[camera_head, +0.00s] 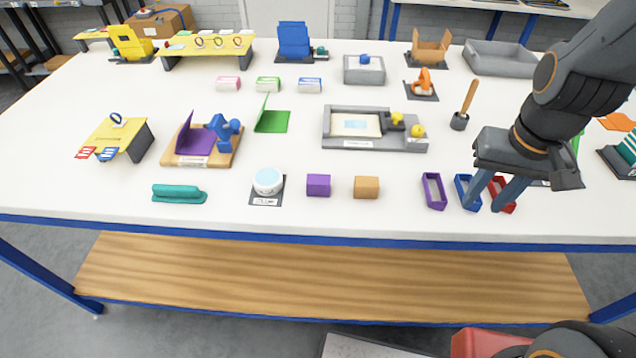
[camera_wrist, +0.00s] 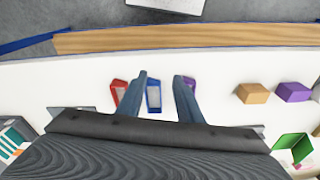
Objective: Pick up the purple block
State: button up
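The purple block (camera_head: 318,185) is a small cube on the white table near its front edge, just left of an orange-tan block (camera_head: 366,187). In the wrist view the purple block (camera_wrist: 292,92) lies at the far right, beside the tan block (camera_wrist: 252,93). My gripper (camera_head: 488,208) is at the right of the table, above the purple, blue and red trays. Its two fingers are apart with nothing held between them; in the wrist view my gripper (camera_wrist: 162,82) shows the blue tray (camera_wrist: 153,97) between its fingers. It is well to the right of the purple block in the head view.
A purple tray (camera_head: 433,191) and a red tray (camera_head: 503,194) lie by my gripper. A round white container (camera_head: 268,181) on a dark pad stands left of the purple block. A grey tray fixture (camera_head: 375,143) lies behind the blocks. The table's front edge (camera_head: 330,239) is close.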

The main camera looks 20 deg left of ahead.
aim_at(319, 179)
jog(key=o, duration=0.4)
jog(key=shift+a, duration=0.2)
jog(key=shift+c, duration=0.2)
jog(key=w+a+m, duration=0.1)
jog(key=a+m, duration=0.1)
jog(key=a, duration=0.2)
jog(key=a+m+y, duration=0.1)
jog(key=a+m, duration=0.2)
jog(key=a, duration=0.2)
jog(key=w+a+m+g+y, duration=0.1)
jog(key=a+m, duration=0.2)
jog(key=a, duration=0.1)
jog(key=shift+w+a+r+b, duration=0.2)
jog(key=shift+w+a+b, duration=0.05)
jog(key=shift+w+b, duration=0.1)
jog(key=a+m, duration=0.2)
jog(key=a, duration=0.3)
jog(key=s+a+m+g+y, duration=0.1)
jog(key=a+m, duration=0.2)
jog(key=a, duration=0.2)
jog(key=a+m+y, duration=0.1)
jog(key=a+m, duration=0.1)
jog(key=a, duration=0.3)
jog(key=shift+s+r+m, duration=0.2)
jog(key=shift+r+m, duration=0.15)
jog(key=shift+m, duration=0.05)
jog(key=shift+y, duration=0.3)
jog(key=shift+x, duration=3.5)
jog(key=shift+w+d+f, duration=0.1)
jog(key=shift+w, duration=0.1)
